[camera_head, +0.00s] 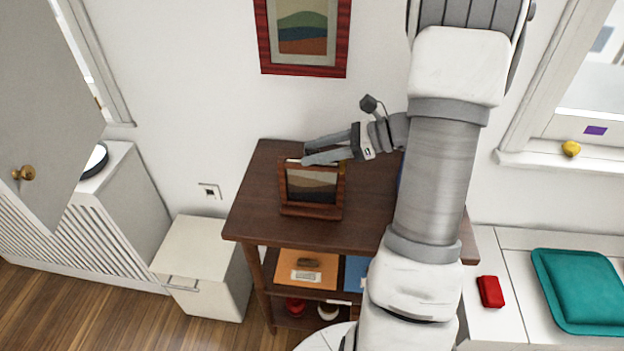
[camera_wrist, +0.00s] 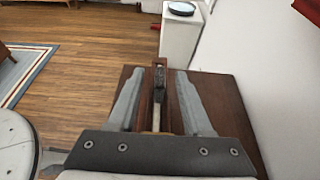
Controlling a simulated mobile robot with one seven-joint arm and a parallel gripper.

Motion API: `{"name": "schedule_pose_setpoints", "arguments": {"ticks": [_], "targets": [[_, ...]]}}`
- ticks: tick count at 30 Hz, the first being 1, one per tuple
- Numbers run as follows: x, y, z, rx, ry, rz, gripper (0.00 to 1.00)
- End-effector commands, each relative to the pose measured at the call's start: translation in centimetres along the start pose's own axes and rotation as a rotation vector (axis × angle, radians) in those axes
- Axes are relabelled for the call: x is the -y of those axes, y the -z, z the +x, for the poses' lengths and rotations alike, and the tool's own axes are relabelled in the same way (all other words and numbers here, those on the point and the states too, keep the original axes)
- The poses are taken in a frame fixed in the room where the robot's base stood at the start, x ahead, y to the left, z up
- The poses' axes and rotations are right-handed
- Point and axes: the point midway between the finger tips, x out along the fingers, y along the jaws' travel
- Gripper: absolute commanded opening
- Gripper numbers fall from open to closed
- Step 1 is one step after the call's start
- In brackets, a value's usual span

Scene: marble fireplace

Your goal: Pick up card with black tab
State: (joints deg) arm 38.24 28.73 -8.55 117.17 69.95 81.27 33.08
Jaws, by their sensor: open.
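A card with a dark landscape picture (camera_head: 312,184) stands upright in a brown wooden holder (camera_head: 311,211) on the dark wooden table (camera_head: 262,190). My gripper (camera_head: 305,156) is open at the top of the holder, reaching in from the right. In the wrist view its fingers (camera_wrist: 160,76) lie on either side of the holder and a narrow upright piece with a dark top part (camera_wrist: 159,80). I cannot tell whether that dark part is the black tab. No grip on the card shows.
A shelf below holds an orange flat item (camera_head: 306,280) with a brown object on it, and a blue one (camera_head: 355,272). A white cabinet (camera_head: 203,270) stands left. A teal cushion (camera_head: 580,290) and red box (camera_head: 490,291) lie right. My arm hides the table's right part.

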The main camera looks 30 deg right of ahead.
Motion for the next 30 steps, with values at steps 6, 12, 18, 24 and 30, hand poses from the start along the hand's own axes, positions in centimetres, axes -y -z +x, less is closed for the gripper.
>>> {"name": "schedule_pose_setpoints", "arguments": {"ticks": [6,12,18,24,30], "targets": [[0.0,-0.01,1.02,0.0,0.001,0.0,0.5],[0.0,-0.01,0.98,-0.001,0.001,0.0,0.28],[0.01,-0.01,0.97,-0.001,0.001,0.0,0.0],[0.01,-0.01,0.96,-0.001,0.001,0.0,0.0],[0.01,-0.01,0.96,-0.001,0.001,0.0,0.0]]}}
